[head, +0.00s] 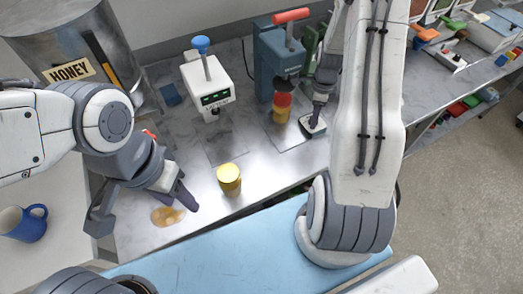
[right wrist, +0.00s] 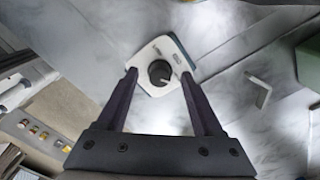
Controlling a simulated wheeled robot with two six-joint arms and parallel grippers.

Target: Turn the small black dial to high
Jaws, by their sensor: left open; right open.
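The small black dial (right wrist: 159,72) sits on a white rounded box in the right wrist view. A small pale mark shows near its lower right edge; printed marks on the box are too small to read. My right gripper (right wrist: 160,79) is open, with one dark finger on each side of the box and the dial between them. I cannot tell if the fingers touch the box. In the head view the white box (head: 312,126) shows below my right gripper (head: 319,110), and its dial is hidden. My left gripper (head: 145,212) is open and empty at the left.
A white device with a blue knob (head: 207,82) and a teal press with a red handle (head: 275,55) stand behind. A blue mug (head: 24,223) is far left.

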